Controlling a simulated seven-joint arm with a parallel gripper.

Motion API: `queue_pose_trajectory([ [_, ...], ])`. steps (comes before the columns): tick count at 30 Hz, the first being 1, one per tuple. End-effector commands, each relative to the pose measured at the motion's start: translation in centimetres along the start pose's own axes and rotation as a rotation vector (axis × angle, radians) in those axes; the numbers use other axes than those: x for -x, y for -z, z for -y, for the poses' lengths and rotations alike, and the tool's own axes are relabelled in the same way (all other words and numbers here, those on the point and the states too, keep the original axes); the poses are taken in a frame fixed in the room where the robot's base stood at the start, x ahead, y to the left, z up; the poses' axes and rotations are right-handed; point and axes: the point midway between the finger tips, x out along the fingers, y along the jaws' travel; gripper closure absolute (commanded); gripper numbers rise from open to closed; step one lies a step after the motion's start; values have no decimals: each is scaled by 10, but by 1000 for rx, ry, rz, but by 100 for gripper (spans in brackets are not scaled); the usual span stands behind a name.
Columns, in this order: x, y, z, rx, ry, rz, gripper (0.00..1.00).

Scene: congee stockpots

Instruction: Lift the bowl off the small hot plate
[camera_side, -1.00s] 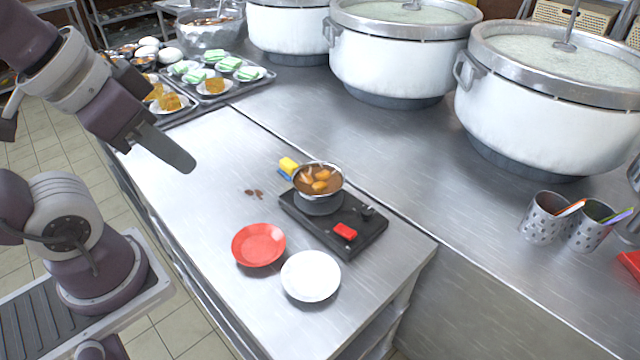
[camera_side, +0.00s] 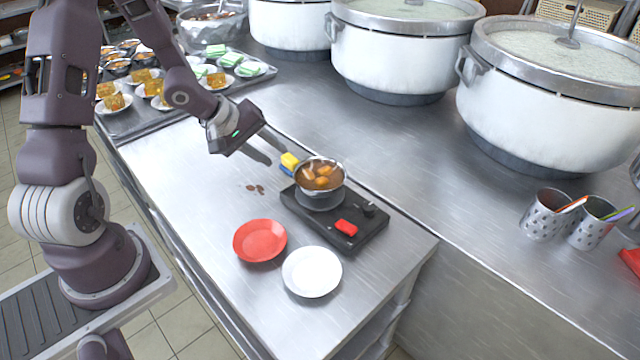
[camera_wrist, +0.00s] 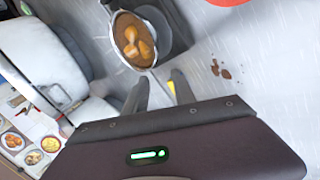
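A red plate (camera_side: 260,241) and a white plate (camera_side: 311,272) lie in front of the hot plate. Brown bits (camera_side: 255,188) lie on the counter. Large stockpots (camera_side: 405,50) stand behind.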

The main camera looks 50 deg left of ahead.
Motion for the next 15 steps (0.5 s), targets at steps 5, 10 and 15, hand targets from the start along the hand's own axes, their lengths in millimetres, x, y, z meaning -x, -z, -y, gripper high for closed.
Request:
queue_pose_trajectory([
  [5, -33, -50, 28, 579, -221, 395, 69],
  [10, -27, -72, 23, 842, -317, 604, 69],
  [15, -36, -81, 9, 893, -337, 649, 69],
])
